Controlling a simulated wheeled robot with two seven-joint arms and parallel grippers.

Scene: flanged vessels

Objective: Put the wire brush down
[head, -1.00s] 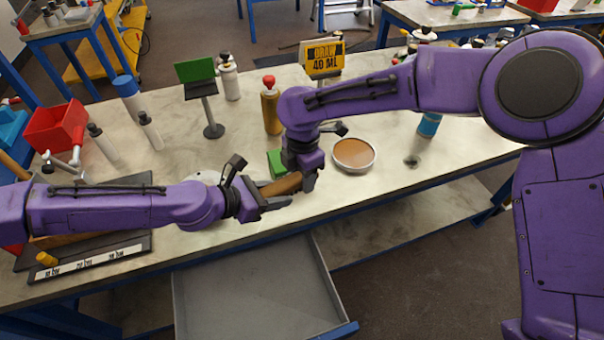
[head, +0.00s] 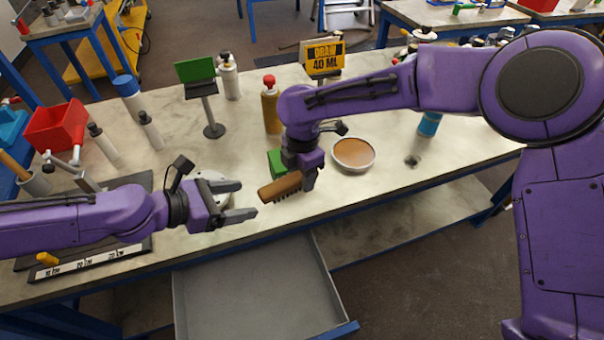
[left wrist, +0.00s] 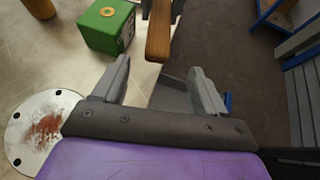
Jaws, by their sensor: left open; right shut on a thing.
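The wire brush (head: 280,188) has a brown wooden back with dark bristles below. My right gripper (head: 309,180) is shut on it and holds it near the front edge of the bench, beside a green block. The brush also shows at the top of the left wrist view (left wrist: 159,32). My left gripper (head: 246,200) is open and empty, to the left of the brush and apart from it. Its two spread fingers show in the left wrist view (left wrist: 160,85), with the brush beyond them.
A green block (left wrist: 107,27) stands by the brush. A round dish of brown material (head: 354,154) is to the right. A white disc with a rusty patch (left wrist: 38,130) lies by my left gripper. An open grey drawer (head: 255,295) juts out below the bench (head: 385,190).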

